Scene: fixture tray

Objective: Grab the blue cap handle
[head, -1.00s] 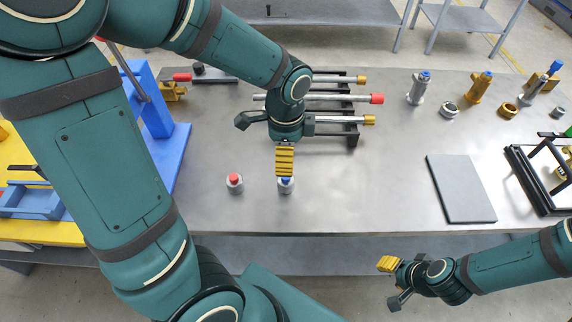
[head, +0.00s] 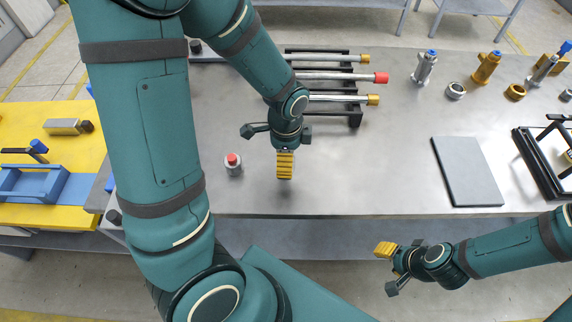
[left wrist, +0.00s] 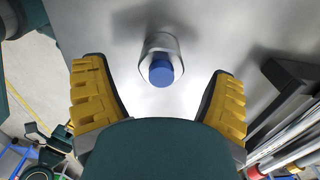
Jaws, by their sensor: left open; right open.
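The blue cap (left wrist: 161,72) sits on a short metal cylinder (left wrist: 160,45) standing on the table. My left gripper (head: 285,176) is open and points down over it. In the left wrist view the cap lies between the two yellow-padded fingers, with clear gaps on both sides, so nothing is gripped. In the head view the gripper hides the cap. A similar cylinder with a red cap (head: 233,160) stands just left of my left gripper. My right gripper (head: 385,250) is open and empty, in front of the table's front edge.
A black rack with metal rods (head: 335,76) lies behind my left gripper. A dark flat plate (head: 467,172) and a black frame (head: 530,160) are at the right. Several metal fittings (head: 424,68) stand at the back right. The middle of the table is clear.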

